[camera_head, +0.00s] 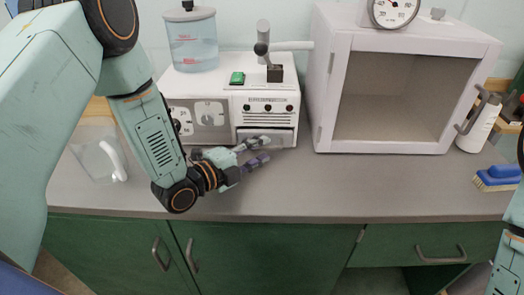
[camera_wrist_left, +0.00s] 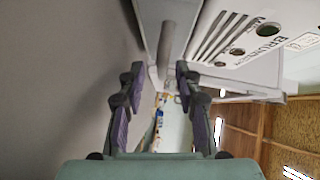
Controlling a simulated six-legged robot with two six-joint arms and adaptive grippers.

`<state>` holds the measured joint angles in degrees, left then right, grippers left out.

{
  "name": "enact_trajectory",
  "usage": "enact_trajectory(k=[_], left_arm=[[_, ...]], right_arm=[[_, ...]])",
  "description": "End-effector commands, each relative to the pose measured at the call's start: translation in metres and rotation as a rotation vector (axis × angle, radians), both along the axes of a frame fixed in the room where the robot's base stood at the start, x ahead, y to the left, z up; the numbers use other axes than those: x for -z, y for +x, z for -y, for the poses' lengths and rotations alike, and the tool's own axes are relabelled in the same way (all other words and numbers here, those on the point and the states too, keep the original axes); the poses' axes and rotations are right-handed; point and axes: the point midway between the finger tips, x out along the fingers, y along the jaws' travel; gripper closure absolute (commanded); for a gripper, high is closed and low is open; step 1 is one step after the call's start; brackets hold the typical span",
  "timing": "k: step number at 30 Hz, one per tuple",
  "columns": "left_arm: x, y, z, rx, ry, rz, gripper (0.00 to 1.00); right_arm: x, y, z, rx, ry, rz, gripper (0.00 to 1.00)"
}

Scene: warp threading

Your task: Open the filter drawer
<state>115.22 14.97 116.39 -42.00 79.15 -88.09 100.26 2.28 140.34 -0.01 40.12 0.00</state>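The filter drawer (camera_head: 282,137) is the pale panel low on the front of the white machine (camera_head: 225,105), under the vent slots. I cannot tell whether it is fully shut. My left gripper (camera_head: 257,151) is just in front of it, with its two fingers apart. In the left wrist view the open left gripper (camera_wrist_left: 158,80) has a grey handle bar (camera_wrist_left: 168,45) ahead, between the lines of its fingers. Nothing is visibly clamped; contact with the bar is unclear. In the head view the fingers partly hide the drawer front. My right gripper is out of view.
A white cabinet with a window (camera_head: 395,147) stands right of the machine. A white bottle (camera_head: 480,125) and a blue brush (camera_head: 497,175) are at the right. The grey counter (camera_head: 350,185) is clear in front.

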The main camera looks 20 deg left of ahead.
Motion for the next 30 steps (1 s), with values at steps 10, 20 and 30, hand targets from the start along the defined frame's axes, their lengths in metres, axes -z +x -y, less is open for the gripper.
enact_trajectory(k=[10, 20, 30], left_arm=[[0.0011, 0.0123, 0.0057, -0.001, -0.003, 0.001, 0.66], [0.0009, 0.0119, 0.0056, 0.0, -0.001, 0.0, 0.84], [0.0006, 0.0124, 0.0051, -0.002, -0.001, 0.001, 1.0]], right_arm=[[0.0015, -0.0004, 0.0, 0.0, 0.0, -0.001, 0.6], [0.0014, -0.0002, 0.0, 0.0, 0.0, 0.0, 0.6], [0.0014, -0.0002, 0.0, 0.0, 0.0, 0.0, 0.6]])
